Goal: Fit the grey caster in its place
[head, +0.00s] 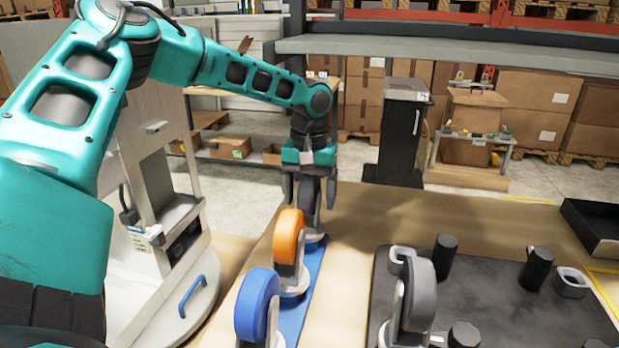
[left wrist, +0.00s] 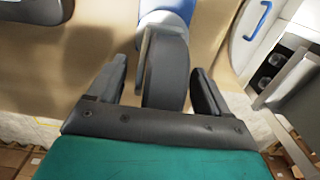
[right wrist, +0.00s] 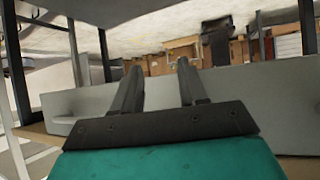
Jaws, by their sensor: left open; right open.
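A grey caster (head: 309,222) stands upright at the far end of a blue strip (head: 312,268) on the table. My left gripper (head: 308,188) points down over it and is open. In the left wrist view, the dark grey wheel (left wrist: 167,75) lies between the spread fingers, with a gap visible on the right side. A second grey-wheeled caster (head: 418,295) stands on a dark board (head: 490,290) to the right. My right gripper (right wrist: 158,68) is open and empty in the right wrist view and out of the head view.
An orange caster (head: 289,238) and a blue caster (head: 257,303) stand nearer on the strip. The dark board carries black cylinders (head: 537,268) and a grey open holder (head: 571,282). A black tray (head: 596,225) lies at the right. Table between strip and board is clear.

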